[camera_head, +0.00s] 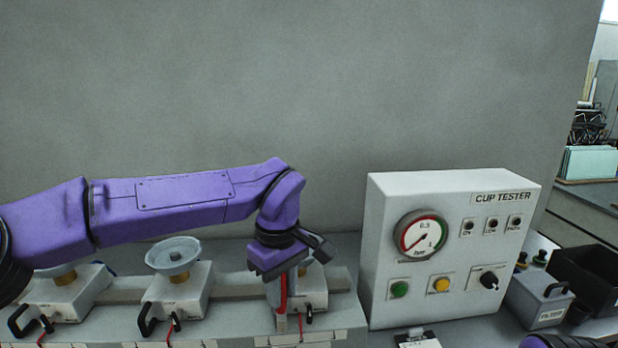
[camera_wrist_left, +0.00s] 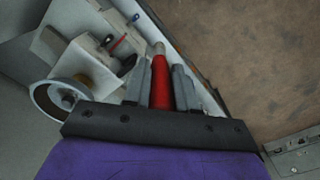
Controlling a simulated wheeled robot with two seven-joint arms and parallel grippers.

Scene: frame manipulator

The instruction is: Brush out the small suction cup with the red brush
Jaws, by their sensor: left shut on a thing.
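My left gripper (camera_head: 284,293) is shut on the red brush, with its fingers pointing down. The red brush (camera_head: 283,292) shows as a thin red strip between the fingers; in the left wrist view its red handle (camera_wrist_left: 161,84) lies between both fingers, with a tan end (camera_wrist_left: 158,48) beyond them. A grey suction cup (camera_head: 173,254) stands on the middle white block. Another cup on the right block is mostly hidden behind my left gripper, and a third on the left block is partly covered by my arm. I cannot tell the brush's bristles or any contact with a cup.
The white blocks with black handles (camera_head: 147,320) stand on a grey rail along the bench. A white cup tester (camera_head: 450,250) with a gauge is right of my gripper. A small grey box (camera_head: 540,298) and a black bin (camera_head: 590,277) are farther right. A wall closes the back.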

